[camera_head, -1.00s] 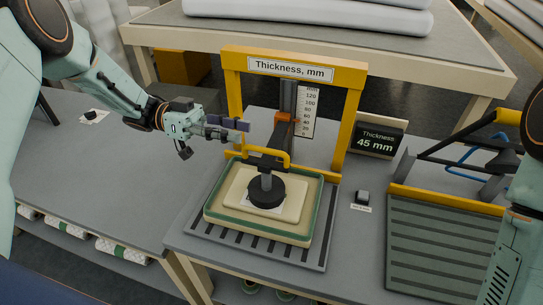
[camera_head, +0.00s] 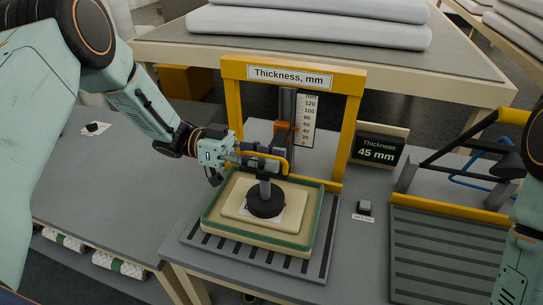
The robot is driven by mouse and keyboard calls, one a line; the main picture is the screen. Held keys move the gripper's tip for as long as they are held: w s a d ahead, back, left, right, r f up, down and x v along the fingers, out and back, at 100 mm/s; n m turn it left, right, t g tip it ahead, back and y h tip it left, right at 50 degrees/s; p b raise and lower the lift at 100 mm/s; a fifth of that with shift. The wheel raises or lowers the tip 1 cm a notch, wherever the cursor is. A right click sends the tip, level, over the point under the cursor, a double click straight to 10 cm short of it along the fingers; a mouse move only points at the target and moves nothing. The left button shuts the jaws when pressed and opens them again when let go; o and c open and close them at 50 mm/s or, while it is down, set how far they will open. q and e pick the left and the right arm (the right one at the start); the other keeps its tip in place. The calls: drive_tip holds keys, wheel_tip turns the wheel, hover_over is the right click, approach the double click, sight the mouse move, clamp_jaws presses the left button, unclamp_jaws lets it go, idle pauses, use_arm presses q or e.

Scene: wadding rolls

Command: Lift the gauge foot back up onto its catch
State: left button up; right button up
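The thickness gauge has a yellow frame (camera_head: 232,100) labelled "Thickness, mm". Its round black foot (camera_head: 266,204) rests on a cream wadding pad (camera_head: 236,207) in a green-edged tray (camera_head: 212,232). A post rises from the foot to a yellow handle (camera_head: 285,157). An orange piece (camera_head: 283,127), perhaps the catch, sits on the upright column beside the scale (camera_head: 307,118). My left gripper (camera_head: 266,158) is at the handle, its fingers overlapping the bar from the left. I cannot tell whether they grip it; the fingers hide part of the handle. My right gripper is out of view.
A display (camera_head: 376,149) reading 45 mm stands right of the frame. A small dark button (camera_head: 364,207) lies on the bench. A ribbed plate (camera_head: 445,255) with a black-and-yellow lever is at right.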

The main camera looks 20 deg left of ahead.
use_arm(q)
drive_tip(key=shift+w+d+f, duration=0.15)
drive_tip(key=shift+w+f, duration=0.05)
drive_tip(key=shift+w, duration=0.05)
drive_tip(key=shift+s+d+r, duration=0.15)
drive_tip(key=shift+s+d, duration=0.05)
drive_tip(key=shift+s, duration=0.05)
drive_tip(key=c, duration=0.4)
drive_tip(key=shift+w+a, duration=0.15)
clamp_jaws()
